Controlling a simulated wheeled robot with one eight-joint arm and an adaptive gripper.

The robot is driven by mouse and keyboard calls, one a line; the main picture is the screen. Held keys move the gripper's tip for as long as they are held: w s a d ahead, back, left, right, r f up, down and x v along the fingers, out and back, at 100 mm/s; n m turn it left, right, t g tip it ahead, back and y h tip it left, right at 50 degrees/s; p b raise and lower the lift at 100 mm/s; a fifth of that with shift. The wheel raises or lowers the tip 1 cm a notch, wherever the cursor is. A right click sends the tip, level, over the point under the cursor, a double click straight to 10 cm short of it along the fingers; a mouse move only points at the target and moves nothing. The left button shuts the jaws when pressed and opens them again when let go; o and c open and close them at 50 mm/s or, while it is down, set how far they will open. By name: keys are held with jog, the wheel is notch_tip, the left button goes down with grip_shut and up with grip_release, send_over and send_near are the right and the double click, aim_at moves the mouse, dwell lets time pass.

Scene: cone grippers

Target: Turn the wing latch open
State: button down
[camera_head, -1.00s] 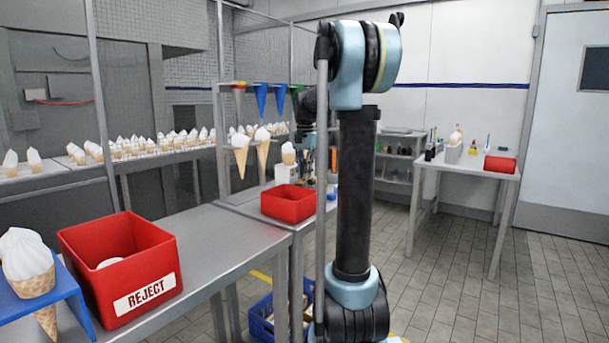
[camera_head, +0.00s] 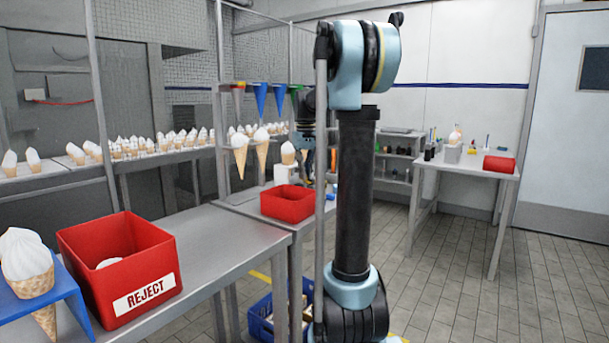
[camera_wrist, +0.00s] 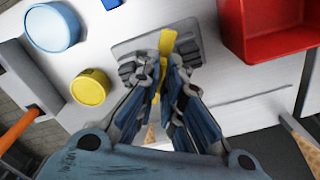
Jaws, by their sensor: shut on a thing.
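The wing latch (camera_wrist: 167,42) shows in the wrist view as a yellow piece standing on a grey plate (camera_wrist: 127,48), on a pale surface. My gripper (camera_wrist: 163,70) has its two fingers closed on either side of the yellow piece. In the head view my arm column hides the latch and most of my gripper.
In the wrist view, a red bin (camera_wrist: 265,45) lies right of the latch, and a blue round knob (camera_wrist: 52,27) and yellow round knob (camera_wrist: 90,87) lie left. An orange rod (camera_wrist: 20,127) is at lower left. In the head view, the red bin (camera_head: 288,203) stands beside my arm.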

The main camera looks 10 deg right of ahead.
jog(key=n, duration=0.6)
jog(key=shift+w+d, duration=0.1)
jog(key=shift+w, duration=0.05)
jog(key=shift+n, duration=0.3)
jog(key=c, duration=1.7)
grip_release()
notch_tip(320, 180, up, 12)
jog(key=shift+f, duration=0.1)
